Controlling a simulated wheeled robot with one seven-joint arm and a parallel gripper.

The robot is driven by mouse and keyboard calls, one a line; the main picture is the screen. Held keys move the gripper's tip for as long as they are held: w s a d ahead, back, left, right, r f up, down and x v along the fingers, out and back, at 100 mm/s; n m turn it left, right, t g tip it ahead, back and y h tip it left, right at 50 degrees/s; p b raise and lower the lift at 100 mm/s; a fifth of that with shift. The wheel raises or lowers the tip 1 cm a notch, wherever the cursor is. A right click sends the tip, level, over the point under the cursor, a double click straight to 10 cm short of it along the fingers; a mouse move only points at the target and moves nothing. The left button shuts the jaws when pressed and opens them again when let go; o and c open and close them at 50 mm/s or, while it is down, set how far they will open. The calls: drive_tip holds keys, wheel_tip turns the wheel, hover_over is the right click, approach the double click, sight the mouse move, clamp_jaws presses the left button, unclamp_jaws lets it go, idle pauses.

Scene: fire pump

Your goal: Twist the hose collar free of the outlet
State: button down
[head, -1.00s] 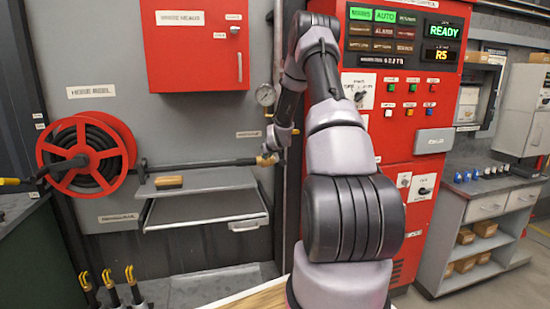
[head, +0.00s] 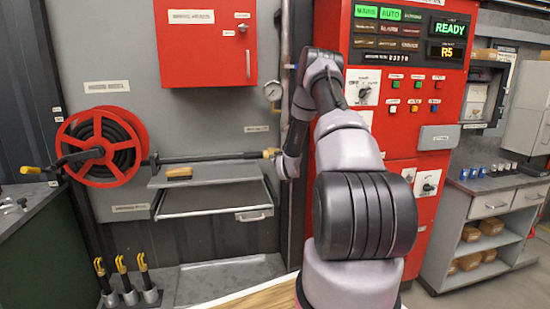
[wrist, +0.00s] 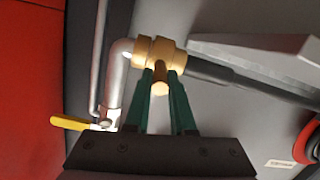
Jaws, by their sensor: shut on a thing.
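The brass hose collar (wrist: 145,48) sits at the end of a silver pipe elbow, the outlet (wrist: 118,68), in the wrist view. A dark hose (wrist: 240,84) runs off from its other side. My gripper (wrist: 160,77) reaches the collar from below, its two green fingers closed on it with a round brass lug between them. In the head view the collar (head: 269,153) is a small brass piece at the right end of the straight hose (head: 210,157). My gripper's fingers are too small to make out there. The collar still meets the outlet.
A red hose reel (head: 139,150) is to the left. A grey shelf (head: 225,173) with a wooden-handled brush (head: 179,173) lies just below the hose. A yellow valve lever (wrist: 70,123) is beside the outlet pipe. A pressure gauge (head: 273,91) and red control cabinet (head: 400,142) stand close by.

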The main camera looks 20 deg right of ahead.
drive_tip(key=shift+f, duration=0.15)
drive_tip(key=c, duration=0.8)
unclamp_jaws()
drive_tip(key=shift+o, duration=0.2)
drive_tip(key=v, duration=1)
drive_tip(key=shift+s, duration=0.4)
